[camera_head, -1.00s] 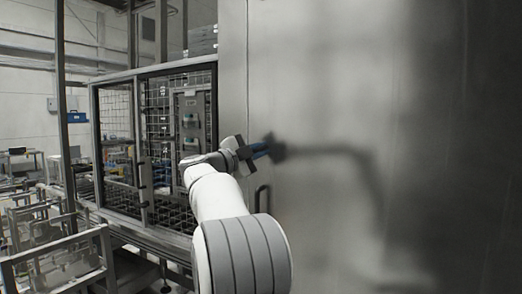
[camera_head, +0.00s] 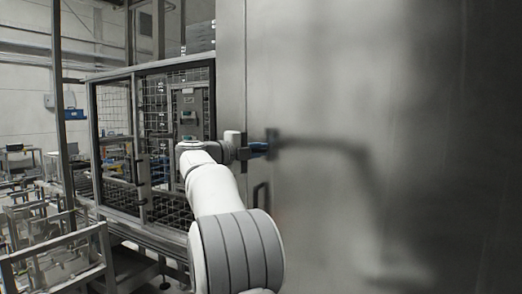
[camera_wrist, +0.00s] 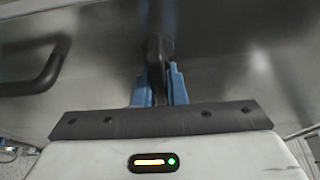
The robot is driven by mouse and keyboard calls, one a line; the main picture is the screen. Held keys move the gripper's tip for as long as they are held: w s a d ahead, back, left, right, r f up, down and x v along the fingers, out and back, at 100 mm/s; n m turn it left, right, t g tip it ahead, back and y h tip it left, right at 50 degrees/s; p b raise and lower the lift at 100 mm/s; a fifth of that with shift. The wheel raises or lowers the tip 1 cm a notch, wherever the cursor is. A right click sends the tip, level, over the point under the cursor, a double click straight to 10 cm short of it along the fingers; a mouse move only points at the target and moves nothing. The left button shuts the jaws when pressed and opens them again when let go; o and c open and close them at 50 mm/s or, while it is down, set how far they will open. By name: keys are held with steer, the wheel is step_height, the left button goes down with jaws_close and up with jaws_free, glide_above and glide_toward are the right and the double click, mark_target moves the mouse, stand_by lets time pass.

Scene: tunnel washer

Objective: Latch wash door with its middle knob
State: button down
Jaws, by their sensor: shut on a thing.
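The wash door (camera_head: 350,90) is a large flat metal panel filling the right of the head view. Its dark middle knob (camera_wrist: 155,52) stands out from the door at the top centre of the wrist view. My gripper (camera_head: 262,148) is at the door's left part, its blue fingers pointing at the panel. In the wrist view the blue fingers (camera_wrist: 160,88) are on either side of the knob's dark lever, shut on it. The fingers hide part of the knob.
A dark bar handle (camera_head: 261,197) sits on the door below my gripper; it also shows at the left of the wrist view (camera_wrist: 40,75). A mesh guard cage (camera_head: 150,150) stands left of the door. Metal frames (camera_head: 55,260) stand at lower left.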

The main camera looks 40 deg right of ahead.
steer(key=shift+w, duration=0.1)
steer(key=c, duration=1.9)
jaws_free()
steer(key=shift+c, duration=0.2)
steer(key=o, duration=0.3)
steer(key=shift+w+a, duration=0.15)
steer(key=shift+w, duration=0.05)
steer(key=shift+o, duration=0.7)
steer(key=shift+s, duration=0.15)
steer(key=shift+a+f, duration=0.1)
steer(key=shift+a, duration=0.2)
steer(key=a+b, duration=0.1)
steer(key=a, duration=0.6)
steer(key=shift+b, duration=0.3)
